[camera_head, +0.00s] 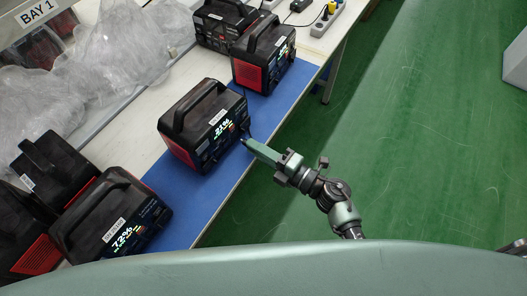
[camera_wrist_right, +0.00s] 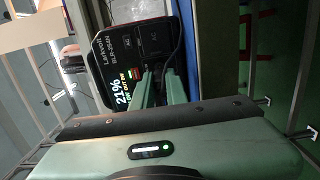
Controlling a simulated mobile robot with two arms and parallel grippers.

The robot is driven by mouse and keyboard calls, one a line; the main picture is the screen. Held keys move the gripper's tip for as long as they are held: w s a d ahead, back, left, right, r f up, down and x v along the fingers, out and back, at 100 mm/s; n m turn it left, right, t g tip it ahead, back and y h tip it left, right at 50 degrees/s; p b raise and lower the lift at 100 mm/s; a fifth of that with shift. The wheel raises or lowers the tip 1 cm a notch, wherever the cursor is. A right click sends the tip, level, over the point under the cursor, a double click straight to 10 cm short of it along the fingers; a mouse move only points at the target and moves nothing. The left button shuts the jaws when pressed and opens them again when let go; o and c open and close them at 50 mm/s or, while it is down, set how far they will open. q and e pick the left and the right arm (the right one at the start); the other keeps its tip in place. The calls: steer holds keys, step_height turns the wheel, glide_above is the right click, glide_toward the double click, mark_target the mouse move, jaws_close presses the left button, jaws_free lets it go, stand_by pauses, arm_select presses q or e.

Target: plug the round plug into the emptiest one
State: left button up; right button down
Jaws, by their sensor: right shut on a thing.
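Black-and-red power stations with carry handles stand on the blue mat. The middle one (camera_head: 200,125) shows 21% on its display. The nearest (camera_head: 110,215) shows 72%. A farther one (camera_head: 263,55) has a lit display too small to read. My right gripper (camera_head: 246,143) is at the front panel of the 21% station, shut on what seems to be the plug, mostly hidden between the fingers. In the right wrist view the fingers (camera_wrist_right: 160,90) point at that station's panel (camera_wrist_right: 130,50), and a thin black cable (camera_wrist_right: 178,45) runs beside them. I cannot tell whether the plug touches the panel. My left gripper is not in view.
The blue mat (camera_head: 262,112) lies along the table's front edge. Crumpled clear plastic (camera_head: 120,50) and more stations (camera_head: 55,170) lie behind. A power strip (camera_head: 326,18) with plugs is at the far end. The green floor (camera_head: 430,130) is clear.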

mark_target(244, 141)
steer(key=shift+w+a, duration=0.5)
steer(key=shift+a, duration=0.05)
steer(key=shift+w+a, duration=0.25)
steer(key=shift+a, duration=0.05)
stand_by(1.1)
steer(key=shift+w+a, duration=0.15)
steer(key=shift+w, duration=0.05)
steer(key=shift+w+a, duration=0.1)
steer(key=shift+a, duration=0.05)
stand_by(0.6)
steer(key=c, duration=1.3)
jaws_free()
steer(key=shift+c, duration=0.2)
steer(key=v, duration=0.7)
steer(key=shift+s+d+b, duration=0.25)
steer(key=shift+d+b, duration=0.05)
steer(key=shift+b, duration=0.05)
